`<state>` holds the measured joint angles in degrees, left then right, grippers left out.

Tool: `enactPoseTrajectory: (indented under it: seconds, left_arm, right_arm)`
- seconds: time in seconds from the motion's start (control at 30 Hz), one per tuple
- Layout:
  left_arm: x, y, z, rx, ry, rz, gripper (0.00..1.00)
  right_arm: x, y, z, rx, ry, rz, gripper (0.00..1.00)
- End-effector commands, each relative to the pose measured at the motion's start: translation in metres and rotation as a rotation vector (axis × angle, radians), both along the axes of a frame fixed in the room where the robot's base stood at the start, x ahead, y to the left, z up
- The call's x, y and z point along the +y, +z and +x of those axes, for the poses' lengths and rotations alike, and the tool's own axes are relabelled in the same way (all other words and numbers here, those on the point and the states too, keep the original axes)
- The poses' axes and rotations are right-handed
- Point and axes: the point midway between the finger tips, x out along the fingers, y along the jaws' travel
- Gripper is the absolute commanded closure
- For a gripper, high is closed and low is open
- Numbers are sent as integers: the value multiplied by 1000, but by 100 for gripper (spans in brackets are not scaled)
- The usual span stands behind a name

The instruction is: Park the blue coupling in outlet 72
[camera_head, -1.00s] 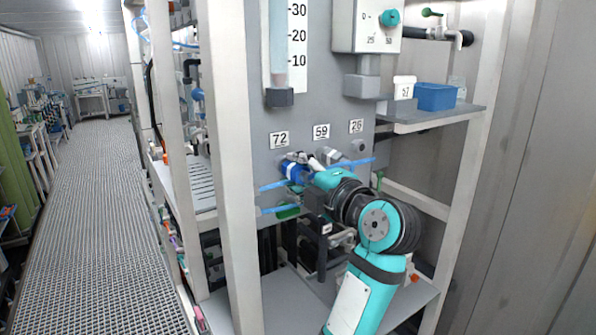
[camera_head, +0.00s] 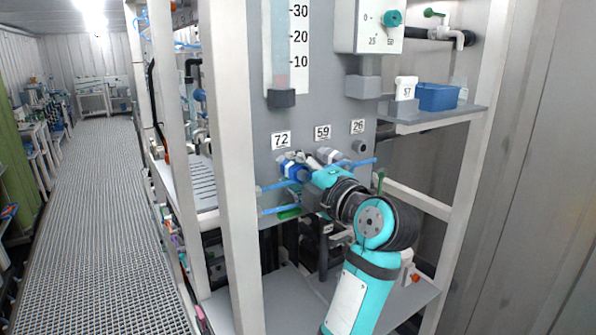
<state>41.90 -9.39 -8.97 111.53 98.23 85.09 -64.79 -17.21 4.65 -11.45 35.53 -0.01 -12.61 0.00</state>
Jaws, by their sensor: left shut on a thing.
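The blue coupling (camera_head: 291,170) is at the grey panel, just below the label 72 (camera_head: 281,139). My left gripper (camera_head: 305,174) is at the coupling and shut on it. The gripper and the coupling hide the outlet under label 72, so I cannot tell whether the coupling is seated in it or only in front of it. Light fittings (camera_head: 329,156) sit under label 59 (camera_head: 323,132), partly behind my gripper. A small grey outlet (camera_head: 360,146) shows under label 26 (camera_head: 358,127). My right gripper is not in view.
Blue tubes (camera_head: 280,209) run beside the gripper. A white rack post (camera_head: 235,200) stands left of the panel (camera_head: 330,95). At right, a shelf (camera_head: 440,113) holds a blue bin (camera_head: 437,96) and a tag marked 57 (camera_head: 406,88). The grated aisle (camera_head: 95,220) is clear.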

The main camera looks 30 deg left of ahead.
Motion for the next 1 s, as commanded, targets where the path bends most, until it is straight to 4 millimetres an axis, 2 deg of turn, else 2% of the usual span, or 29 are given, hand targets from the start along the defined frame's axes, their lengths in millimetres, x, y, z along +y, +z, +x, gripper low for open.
enactPoseTrajectory:
  seconds: [0.03, 0.07, 0.23, 0.53, 0.67, 0.8, 0.87, 1.0]
  left_arm:
    - [1, 0, 0, 0, 0, 1, 100]
    - [1, 0, 0, 0, 0, 1, 63]
    - [1, 0, 0, 0, 0, 1, 41]
    - [0, 0, 0, 1, 0, 0, 40]
    - [-8, -1, -3, 0, -1, 1, 40]
    - [-9, -5, -4, -5, 4, 8, 40]
    - [-20, -1, -6, 0, -4, 0, 40]
    - [-40, 0, -15, -1, -5, -1, 40]
  right_arm:
    - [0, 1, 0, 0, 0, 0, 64]
    - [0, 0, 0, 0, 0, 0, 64]
    - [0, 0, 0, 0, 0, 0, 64]
    - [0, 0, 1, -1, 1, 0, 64]
    - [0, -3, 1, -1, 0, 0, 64]
    - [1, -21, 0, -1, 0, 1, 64]
    - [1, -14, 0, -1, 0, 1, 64]
    - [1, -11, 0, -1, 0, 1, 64]
